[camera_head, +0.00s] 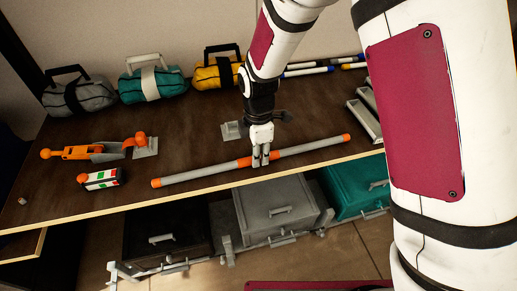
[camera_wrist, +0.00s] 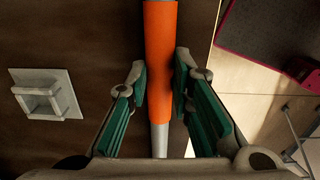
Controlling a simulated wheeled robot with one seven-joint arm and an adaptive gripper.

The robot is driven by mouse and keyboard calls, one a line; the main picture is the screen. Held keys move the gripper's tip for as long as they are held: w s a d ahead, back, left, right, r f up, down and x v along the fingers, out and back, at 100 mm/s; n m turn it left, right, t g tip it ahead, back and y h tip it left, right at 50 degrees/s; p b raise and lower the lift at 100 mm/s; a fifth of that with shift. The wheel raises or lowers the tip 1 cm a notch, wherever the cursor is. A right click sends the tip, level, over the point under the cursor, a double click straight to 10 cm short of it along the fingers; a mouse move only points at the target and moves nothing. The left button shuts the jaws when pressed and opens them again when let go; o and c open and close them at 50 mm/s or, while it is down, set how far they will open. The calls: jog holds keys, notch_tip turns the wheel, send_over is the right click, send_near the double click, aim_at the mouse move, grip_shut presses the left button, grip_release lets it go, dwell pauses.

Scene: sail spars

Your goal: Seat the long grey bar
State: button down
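The long grey bar (camera_head: 205,171) has orange ends and an orange middle band. It lies roughly along the front of the dark table in the head view; whether it rests on the top or is slightly raised is unclear. My gripper (camera_head: 261,160) points down at its middle. In the wrist view the bar's orange band (camera_wrist: 161,50) runs between the green finger pads of my gripper (camera_wrist: 163,85).
An orange tool (camera_head: 82,153) and a small striped block (camera_head: 99,180) lie left of the bar. Bags, including a teal one (camera_head: 150,82), stand behind. Grey trays (camera_head: 365,117) lie right. Below the table's front edge are drawers (camera_head: 278,207) and grey brackets (camera_head: 227,250).

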jog(key=shift+r, duration=0.2)
jog(key=shift+r+p, duration=1.05)
jog(key=shift+r, duration=1.3)
